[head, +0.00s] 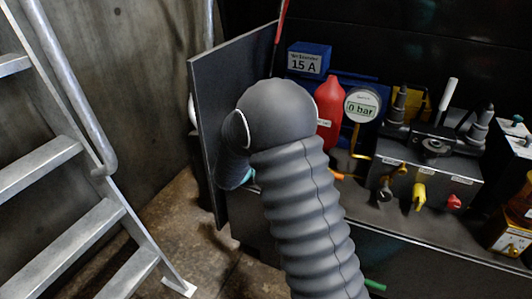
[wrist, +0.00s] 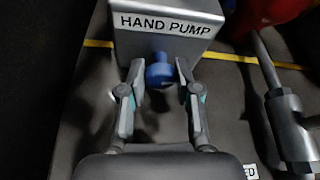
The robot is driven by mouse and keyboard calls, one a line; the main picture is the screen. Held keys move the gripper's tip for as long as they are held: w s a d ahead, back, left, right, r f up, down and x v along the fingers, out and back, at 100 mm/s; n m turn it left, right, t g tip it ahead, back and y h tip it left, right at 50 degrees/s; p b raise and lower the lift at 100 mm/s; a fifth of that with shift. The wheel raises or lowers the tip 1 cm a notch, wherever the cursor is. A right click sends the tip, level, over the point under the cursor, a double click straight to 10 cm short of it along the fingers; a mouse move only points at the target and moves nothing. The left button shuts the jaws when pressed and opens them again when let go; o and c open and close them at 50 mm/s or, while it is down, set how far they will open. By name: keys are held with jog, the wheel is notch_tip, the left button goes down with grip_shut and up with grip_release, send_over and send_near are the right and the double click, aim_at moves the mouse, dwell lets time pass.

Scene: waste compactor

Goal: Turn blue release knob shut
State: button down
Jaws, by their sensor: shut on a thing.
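The blue release knob (wrist: 158,75) shows in the wrist view, on the front of a grey box labelled HAND PUMP (wrist: 168,22). My gripper (wrist: 160,71) has one finger on each side of the knob and is shut on it. The knob's turn angle cannot be read, as no pointer mark shows. In the head view my arm hides the knob and most of the gripper.
A red bottle (head: 329,108), a gauge reading 0 bar (head: 362,105) and a blue box marked 15 A (head: 308,59) stand right of my arm. A valve block (head: 432,172) is further right. A dark upright panel (head: 205,125) and metal stairs (head: 65,160) are left.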

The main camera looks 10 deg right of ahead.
jog(key=n+p, duration=0.1)
jog(key=n+h+p, duration=0.1)
jog(key=p, duration=0.1)
jog(key=shift+w+a+r+g, duration=0.15)
jog(key=shift+a+g, duration=0.1)
jog(key=shift+g, duration=0.05)
jog(key=shift+f+n+h+p, duration=0.25)
jog(key=shift+n+h+p, duration=0.55)
jog(key=shift+n+p, duration=0.4)
jog(key=shift+a, duration=0.1)
jog(key=c, duration=0.8)
grip_release()
